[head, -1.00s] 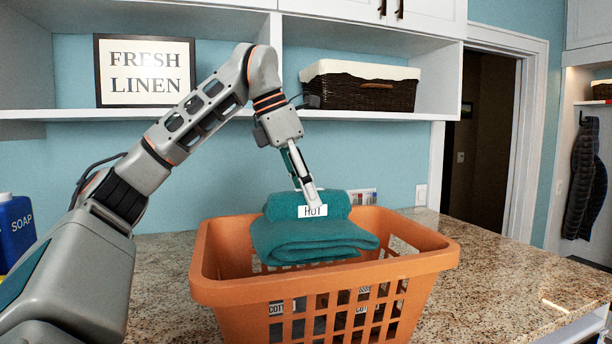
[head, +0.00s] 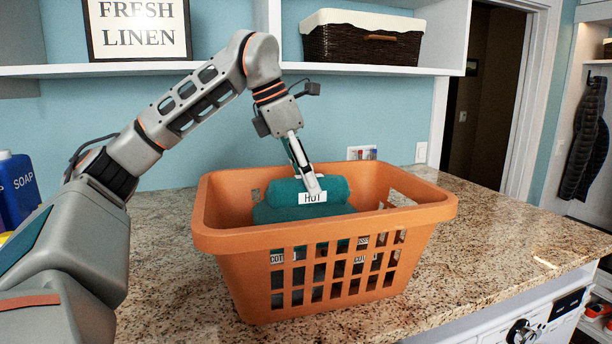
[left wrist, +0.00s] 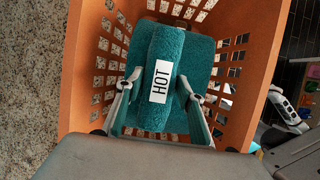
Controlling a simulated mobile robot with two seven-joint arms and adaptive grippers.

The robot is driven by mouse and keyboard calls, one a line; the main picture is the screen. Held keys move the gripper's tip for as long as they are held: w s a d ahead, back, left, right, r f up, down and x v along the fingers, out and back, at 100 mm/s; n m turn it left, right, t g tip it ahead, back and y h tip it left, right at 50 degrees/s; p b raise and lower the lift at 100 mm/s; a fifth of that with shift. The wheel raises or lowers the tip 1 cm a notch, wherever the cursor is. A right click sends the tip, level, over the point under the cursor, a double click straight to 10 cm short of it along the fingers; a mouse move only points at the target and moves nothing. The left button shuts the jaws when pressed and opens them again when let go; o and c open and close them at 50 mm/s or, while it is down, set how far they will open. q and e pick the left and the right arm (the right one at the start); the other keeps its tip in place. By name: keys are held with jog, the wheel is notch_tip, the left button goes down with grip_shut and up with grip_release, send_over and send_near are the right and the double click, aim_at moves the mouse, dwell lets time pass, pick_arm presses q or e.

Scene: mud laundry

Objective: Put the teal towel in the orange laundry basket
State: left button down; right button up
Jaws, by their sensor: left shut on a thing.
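The teal towel (head: 325,186) is a folded slab with a rolled part on top bearing a white "HOT" label. My left gripper (head: 312,190) points down and is shut on the towel. In the left wrist view, the fingers of my left gripper (left wrist: 158,92) press on both sides of the roll of the teal towel (left wrist: 165,50). The towel is inside the opening of the orange laundry basket (head: 330,237), its roll about level with the rim. Whether its underside touches anything is hidden. The basket also shows in the left wrist view (left wrist: 80,70).
Dark labelled items, some marked "COTTON", show through the basket's slots. The basket stands on a granite counter (head: 165,270). A blue soap bottle (head: 17,190) is at the left. A shelf (head: 240,68) with a wicker basket (head: 362,40) runs behind the arm.

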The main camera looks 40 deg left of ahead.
pick_arm(q)
jog(key=c, duration=1.2)
grip_release()
jog(key=shift+c, duration=0.2)
jog(key=w+d+v, duration=0.1)
jog(key=v, duration=1)
jog(key=w+d+r+v, duration=0.1)
jog(key=w+v, duration=0.1)
jog(key=v, duration=1)
jog(key=shift+w+r, duration=0.2)
jog(key=shift+r, duration=0.25)
jog(key=shift+f, duration=0.1)
